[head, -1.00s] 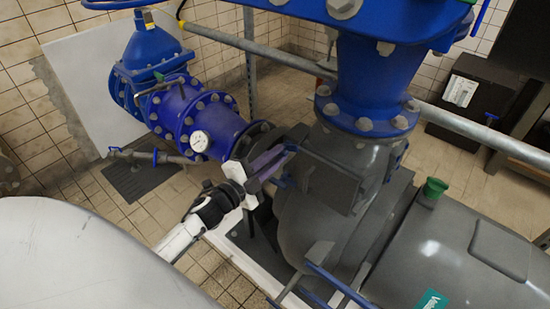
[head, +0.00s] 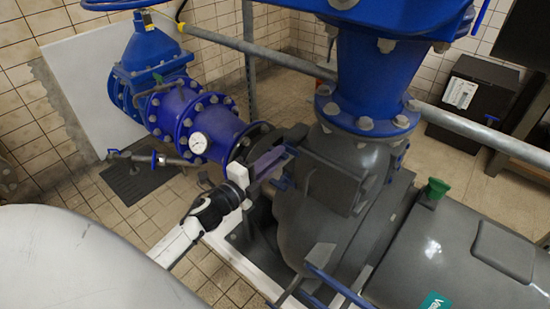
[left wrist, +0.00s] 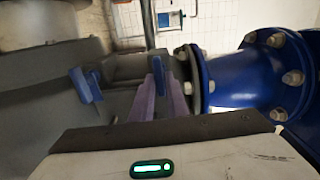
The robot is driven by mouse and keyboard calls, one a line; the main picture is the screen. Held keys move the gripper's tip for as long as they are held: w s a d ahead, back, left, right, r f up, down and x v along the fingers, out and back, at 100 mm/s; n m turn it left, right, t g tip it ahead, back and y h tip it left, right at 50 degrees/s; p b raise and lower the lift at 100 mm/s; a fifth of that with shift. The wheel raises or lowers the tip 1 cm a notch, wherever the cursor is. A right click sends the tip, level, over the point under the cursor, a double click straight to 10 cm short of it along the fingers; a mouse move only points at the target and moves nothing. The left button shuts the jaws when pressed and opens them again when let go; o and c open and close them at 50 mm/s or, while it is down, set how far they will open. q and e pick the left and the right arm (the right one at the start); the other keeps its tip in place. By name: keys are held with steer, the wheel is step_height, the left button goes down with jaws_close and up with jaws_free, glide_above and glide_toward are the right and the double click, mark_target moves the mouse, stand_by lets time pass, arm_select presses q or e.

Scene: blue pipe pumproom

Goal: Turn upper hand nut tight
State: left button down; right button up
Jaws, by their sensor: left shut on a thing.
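My left gripper (head: 284,155) reaches in from the left to the grey pump housing (head: 330,178). Its purple fingers point at the bracket on the housing's near side, and in the left wrist view the fingertips (left wrist: 162,68) are close together at the dark bracket. They are shut at the upper hand nut, which is mostly hidden between them. My right gripper is not in view.
A blue pipe with a round gauge (head: 198,143) and flange bolts lies left of the gripper. A blue vertical pipe (head: 373,80) rises above the housing. A grey rail (head: 300,70) crosses behind. Tiled floor (head: 135,215) is open at left.

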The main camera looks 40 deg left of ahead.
arm_select(q)
steer(key=c, duration=1.8)
jaws_free()
steer(key=shift+c, duration=0.2)
steer(key=s, duration=1)
steer(key=shift+s+a, duration=0.15)
steer(key=shift+a, duration=0.25)
steer(key=shift+f, duration=0.1)
steer(key=s+d+f+n+g, duration=0.4)
steer(key=s+d+f+n, duration=0.3)
steer(key=d+f+n, duration=0.1)
steer(key=s+d+f+n+g+h, duration=0.1)
steer(key=s+d+f+n+g, duration=0.4)
steer(key=s+d+f+n, duration=0.3)
steer(key=d+f, duration=0.2)
steer(key=d, duration=0.2)
steer(key=shift+s, duration=0.2)
